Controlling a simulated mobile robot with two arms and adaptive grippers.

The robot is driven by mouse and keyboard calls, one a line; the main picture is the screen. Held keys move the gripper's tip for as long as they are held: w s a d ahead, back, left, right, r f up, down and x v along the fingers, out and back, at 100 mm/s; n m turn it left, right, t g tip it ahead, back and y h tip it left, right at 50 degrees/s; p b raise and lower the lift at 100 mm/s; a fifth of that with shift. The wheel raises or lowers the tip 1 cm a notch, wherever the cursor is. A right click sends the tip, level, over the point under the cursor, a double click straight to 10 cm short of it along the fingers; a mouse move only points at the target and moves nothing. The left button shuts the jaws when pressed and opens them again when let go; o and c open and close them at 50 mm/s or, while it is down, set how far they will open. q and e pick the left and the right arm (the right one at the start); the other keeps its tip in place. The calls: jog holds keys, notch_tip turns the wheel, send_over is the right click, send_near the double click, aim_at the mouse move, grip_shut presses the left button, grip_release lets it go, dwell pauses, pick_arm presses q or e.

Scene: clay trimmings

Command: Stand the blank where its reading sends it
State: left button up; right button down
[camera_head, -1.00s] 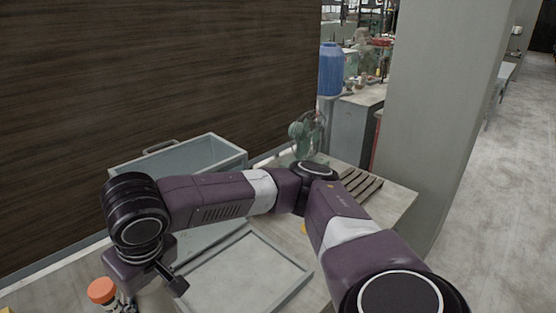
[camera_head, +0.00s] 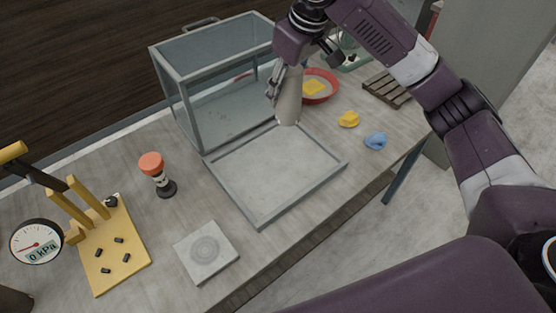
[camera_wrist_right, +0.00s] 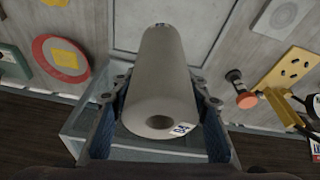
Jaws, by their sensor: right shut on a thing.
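The blank (camera_head: 289,98) is a grey, tapered clay cylinder, roughly upright in the head view. My right gripper (camera_head: 275,88) is shut on its upper part, and the blank's lower end is by the right back corner of the flat framed panel (camera_head: 255,218). I cannot tell whether it touches anything. In the right wrist view the blank (camera_wrist_right: 160,75) lies between both fingers, with a hole in its near end and a small printed label (camera_wrist_right: 181,129), too small to read. A round gauge (camera_head: 38,242) at the left shows 0 kPa. My left gripper is not in view.
A glass-sided box (camera_head: 218,85) stands behind the panel. A red dish (camera_head: 325,88), yellow lump (camera_head: 348,120), blue lump (camera_head: 376,141) and pallet (camera_head: 388,88) are right.

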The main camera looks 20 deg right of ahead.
aim_at(292, 111)
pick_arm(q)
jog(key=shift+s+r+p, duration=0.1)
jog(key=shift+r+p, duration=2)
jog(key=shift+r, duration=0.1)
pick_arm(e)
jog(key=shift+w+f+n+y, duration=0.15)
jog(key=shift+w+f+n, duration=0.3)
jog(key=shift+f, duration=2.7)
jog(key=shift+w+f+n+y, duration=0.1)
jog(key=shift+w+f+n, duration=0.35)
jog(key=shift+f, duration=2.65)
jog(key=shift+w+f+n+y, duration=0.15)
jog(key=shift+w+f+n, duration=0.3)
jog(key=shift+f, duration=2.7)
jog(key=shift+f, duration=0.1)
jog(key=c, duration=1.1)
grip_release()
jog(key=shift+c, duration=0.2)
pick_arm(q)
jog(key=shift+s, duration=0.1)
pick_arm(e)
jog(key=b+v, duration=0.1)
jog(key=v, duration=0.5)
jog(key=b+v, duration=0.1)
jog(key=v, duration=0.5)
jog(key=shift+w, duration=0.2)
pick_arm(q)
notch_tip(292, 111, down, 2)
